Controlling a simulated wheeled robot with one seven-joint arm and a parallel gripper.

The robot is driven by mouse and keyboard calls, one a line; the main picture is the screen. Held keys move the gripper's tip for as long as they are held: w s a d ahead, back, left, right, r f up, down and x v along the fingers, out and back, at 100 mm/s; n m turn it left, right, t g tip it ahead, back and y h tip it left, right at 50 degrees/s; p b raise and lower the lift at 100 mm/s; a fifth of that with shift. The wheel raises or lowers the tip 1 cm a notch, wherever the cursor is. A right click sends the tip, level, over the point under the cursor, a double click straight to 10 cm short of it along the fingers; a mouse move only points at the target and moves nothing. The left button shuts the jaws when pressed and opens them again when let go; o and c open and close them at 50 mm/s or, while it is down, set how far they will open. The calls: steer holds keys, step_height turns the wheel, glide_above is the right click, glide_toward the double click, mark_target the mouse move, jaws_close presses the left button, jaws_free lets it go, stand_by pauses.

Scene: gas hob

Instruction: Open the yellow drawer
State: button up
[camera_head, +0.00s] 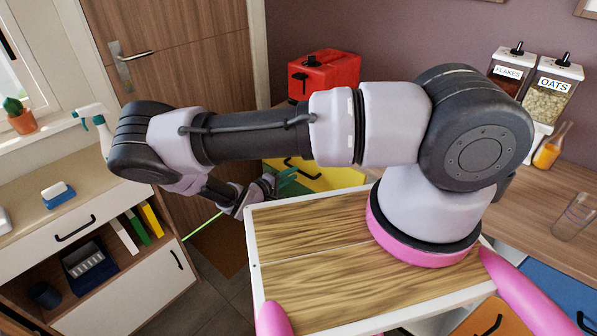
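The yellow drawer (335,180) is in the middle of the head view, low in the counter beneath the red toaster. Its dark handle (303,170) shows in part near the left of the yellow front. My arm covers part of the area above it.
A red toaster (325,74) and the flakes (506,68) and oats (552,92) dispensers stand on the wooden counter. A blue drawer (560,296) and an orange drawer (482,318) are at the lower right. A white cabinet (60,225) stands at left; floor (222,290) shows between.

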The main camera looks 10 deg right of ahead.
mark_target(299, 171)
steer(key=shift+x, duration=2)
jaws_close()
